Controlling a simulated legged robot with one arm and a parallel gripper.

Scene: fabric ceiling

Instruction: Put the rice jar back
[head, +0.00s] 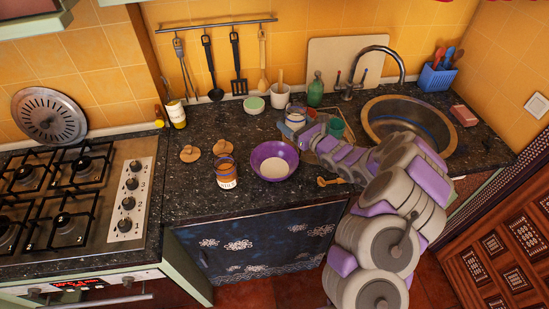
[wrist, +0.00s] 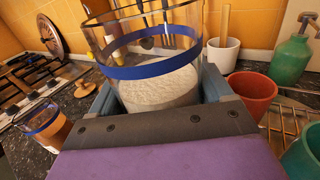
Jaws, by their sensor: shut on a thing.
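The rice jar (wrist: 160,85) is clear glass with a blue band and white grains inside, and its top is open. It stands roughly upright between the blue-grey fingers of my gripper (wrist: 160,108), which is shut on it. In the head view the jar (head: 296,116) shows small at the back of the counter, beside my gripper (head: 293,127). My arm hides part of that area. I cannot tell if the jar touches the counter. Two round wooden lids (head: 189,153) (head: 222,147) lie left of it.
A second jar (head: 226,173) with brown contents stands near a purple bowl (head: 288,153) holding something pale. A mortar (wrist: 222,54), red cup (wrist: 252,94), green bottle (wrist: 290,66) and green cup (head: 336,128) crowd the right.

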